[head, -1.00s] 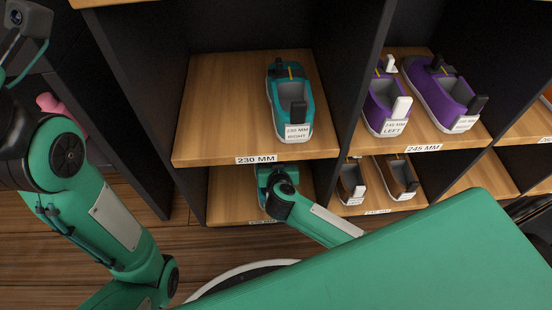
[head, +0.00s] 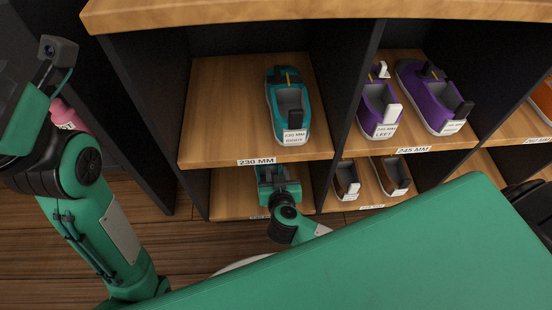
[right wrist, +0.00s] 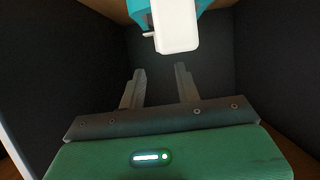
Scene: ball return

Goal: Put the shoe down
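My right gripper (head: 277,178) is at the front of the lower left compartment, and its fingers are hidden in the head view. In the right wrist view my right gripper (right wrist: 160,75) is open, with a clear gap and nothing between its fingers. A teal shoe with a white heel tab (right wrist: 175,25) shows just beyond the fingertips, apart from them and cut off by the top edge. In the head view this shoe is hidden. Another teal shoe (head: 289,108), with a dark tab and a "230 MM RIGHT" label, stands on the shelf above. My left gripper's fingers are out of view.
The upper left shelf (head: 215,115), labelled 230 MM, has bare wood left of its shoe. Purple shoes (head: 437,100) stand on the 245 MM shelf, with brown shoes (head: 395,177) below. Dark upright dividers (head: 352,75) bound the compartments. A pink object (head: 66,116) shows behind my left arm.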

